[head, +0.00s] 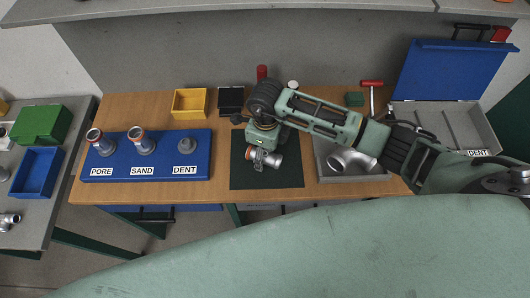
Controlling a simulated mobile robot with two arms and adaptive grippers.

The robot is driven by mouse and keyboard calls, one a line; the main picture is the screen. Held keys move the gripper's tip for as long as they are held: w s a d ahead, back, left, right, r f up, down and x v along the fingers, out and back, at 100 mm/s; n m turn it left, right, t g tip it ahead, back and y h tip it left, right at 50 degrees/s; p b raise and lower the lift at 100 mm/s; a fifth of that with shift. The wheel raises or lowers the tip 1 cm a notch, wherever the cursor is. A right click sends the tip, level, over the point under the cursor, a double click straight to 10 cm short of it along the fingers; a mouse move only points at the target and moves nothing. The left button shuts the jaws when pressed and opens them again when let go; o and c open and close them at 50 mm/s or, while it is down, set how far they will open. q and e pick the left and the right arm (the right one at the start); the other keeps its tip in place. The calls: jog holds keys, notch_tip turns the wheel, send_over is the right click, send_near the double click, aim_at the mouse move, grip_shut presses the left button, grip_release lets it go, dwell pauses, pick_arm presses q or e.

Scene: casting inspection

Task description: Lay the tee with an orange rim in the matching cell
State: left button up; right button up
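A grey metal tee (274,161) with an orange rim at its left end lies at the dark green mat (267,182), partly covered by my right gripper. My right gripper (259,162) points down over the mat, with its fingers at the tee. I cannot tell whether they are closed on it. The blue stand (150,172) at left has places labelled PORE, SAND and DENT. An open grey case (438,118) at right bears a DENT label. My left gripper is out of view.
A grey tray (376,174) holding a metal fitting (352,159) stands right of the mat. A side table (66,155) with green and blue boxes is at far left.

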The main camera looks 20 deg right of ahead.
jog(key=shift+r, duration=0.1)
jog(key=c, duration=1.6)
jog(key=shift+c, duration=0.2)
jog(key=shift+w+r, duration=0.1)
jog(key=shift+r, duration=0.35)
jog(key=r, duration=0.1)
jog(key=r+b, duration=0.2)
jog(key=shift+s+d+r, duration=0.2)
jog(key=shift+s+d, duration=0.05)
jog(key=shift+s, duration=0.15)
jog(key=s+d+r+b, duration=0.2)
jog(key=s+d+r, duration=0.3)
jog(key=s, duration=0.4)
jog(key=shift+s+d+r+b, duration=0.15)
jog(key=shift+d+r+b, duration=0.2)
jog(key=shift+r, duration=0.55)
